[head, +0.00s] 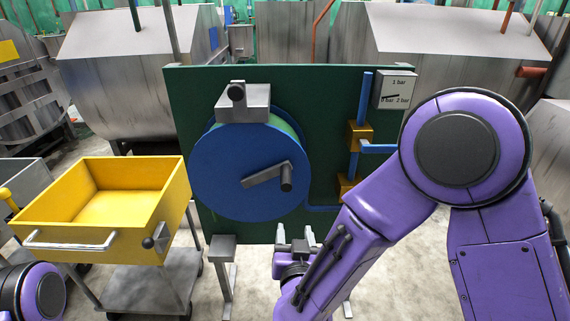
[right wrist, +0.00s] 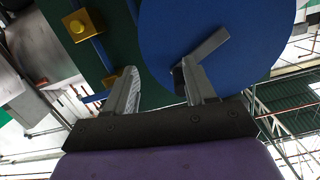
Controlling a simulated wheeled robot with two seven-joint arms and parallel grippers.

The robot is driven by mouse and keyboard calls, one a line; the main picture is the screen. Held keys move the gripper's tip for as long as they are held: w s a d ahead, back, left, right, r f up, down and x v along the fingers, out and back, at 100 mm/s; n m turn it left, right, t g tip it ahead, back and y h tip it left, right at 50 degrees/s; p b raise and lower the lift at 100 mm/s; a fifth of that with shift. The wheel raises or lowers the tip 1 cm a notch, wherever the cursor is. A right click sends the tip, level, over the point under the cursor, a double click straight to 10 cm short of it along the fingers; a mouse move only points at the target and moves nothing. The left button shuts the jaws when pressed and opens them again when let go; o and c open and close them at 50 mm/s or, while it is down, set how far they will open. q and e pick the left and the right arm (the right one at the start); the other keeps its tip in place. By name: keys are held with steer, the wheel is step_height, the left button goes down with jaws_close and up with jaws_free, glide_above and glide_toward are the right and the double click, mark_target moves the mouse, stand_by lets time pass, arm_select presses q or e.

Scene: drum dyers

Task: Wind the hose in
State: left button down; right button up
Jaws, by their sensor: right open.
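The blue hose reel (head: 235,155) is mounted on a dark green panel. A strip of green hose (head: 288,124) shows at its upper right rim; the hose's free end is not visible. The grey crank (head: 262,175) points right and slightly up, with a dark handle (head: 286,180) at its outer end. My right gripper (head: 297,238) is open and empty, below the reel and crank, apart from them in the head view. In the right wrist view the open fingers (right wrist: 160,88) point toward the panel, and the crank (right wrist: 207,46) shows behind one finger. My left gripper is out of view.
A yellow tray cart (head: 160,205) stands left. Large metal drums (head: 130,75) are behind.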

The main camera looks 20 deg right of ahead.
steer(key=t, duration=0.2)
glide_toward(286, 181)
steer(key=w, duration=0.1)
steer(key=shift+h, duration=0.4)
steer(key=p+x, duration=0.1)
steer(key=x, duration=0.2)
steer(key=f+p+x, duration=0.1)
steer(key=x, duration=0.3)
steer(key=p+x, duration=0.1)
steer(key=x, duration=0.2)
steer(key=shift+w+f, duration=0.2)
steer(key=shift+w, duration=0.1)
jaws_close()
steer(key=shift+d, duration=0.1)
